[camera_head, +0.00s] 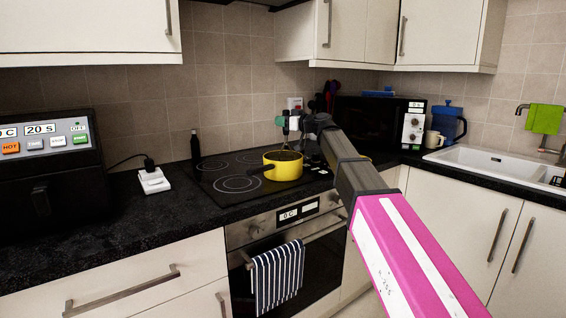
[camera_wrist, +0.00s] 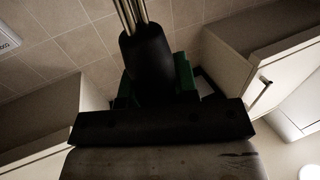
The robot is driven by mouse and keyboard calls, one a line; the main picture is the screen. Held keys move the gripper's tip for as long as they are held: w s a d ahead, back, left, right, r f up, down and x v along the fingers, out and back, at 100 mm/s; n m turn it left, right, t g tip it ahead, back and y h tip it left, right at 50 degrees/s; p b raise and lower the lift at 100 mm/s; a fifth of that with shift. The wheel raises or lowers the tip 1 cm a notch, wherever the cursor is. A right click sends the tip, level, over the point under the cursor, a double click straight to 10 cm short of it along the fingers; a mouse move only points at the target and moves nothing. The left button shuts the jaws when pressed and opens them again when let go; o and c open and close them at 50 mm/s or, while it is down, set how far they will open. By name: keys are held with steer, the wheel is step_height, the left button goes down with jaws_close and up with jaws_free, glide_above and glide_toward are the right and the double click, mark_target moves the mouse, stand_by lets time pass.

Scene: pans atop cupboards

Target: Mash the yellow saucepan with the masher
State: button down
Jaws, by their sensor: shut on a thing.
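The yellow saucepan (camera_head: 283,172) stands on the black hob (camera_head: 225,180), with its dark handle pointing left. My gripper (camera_head: 288,124) is above the saucepan, at the end of my arm reaching in from the right. In the wrist view my gripper (camera_wrist: 157,88) has green fingers shut on the black handle of the masher (camera_wrist: 148,58). Thin metal rods run from the handle out of the top of that view. The masher's head is out of the wrist view. In the head view it is too small to tell whether it is inside the saucepan.
A black air fryer (camera_head: 50,165) stands at the left and a black microwave (camera_head: 375,122) at the back right. A dark bottle (camera_head: 195,146) stands behind the hob. Wall cupboards (camera_head: 340,30) hang above. The counter (camera_head: 130,218) left of the hob is mostly clear.

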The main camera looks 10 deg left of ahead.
steer(key=shift+f, duration=0.2)
stand_by(0.3)
step_height(320, 180, down, 2)
steer(key=shift+f, duration=0.15)
stand_by(0.6)
step_height(320, 180, up, 2)
steer(key=shift+r, duration=0.1)
stand_by(0.6)
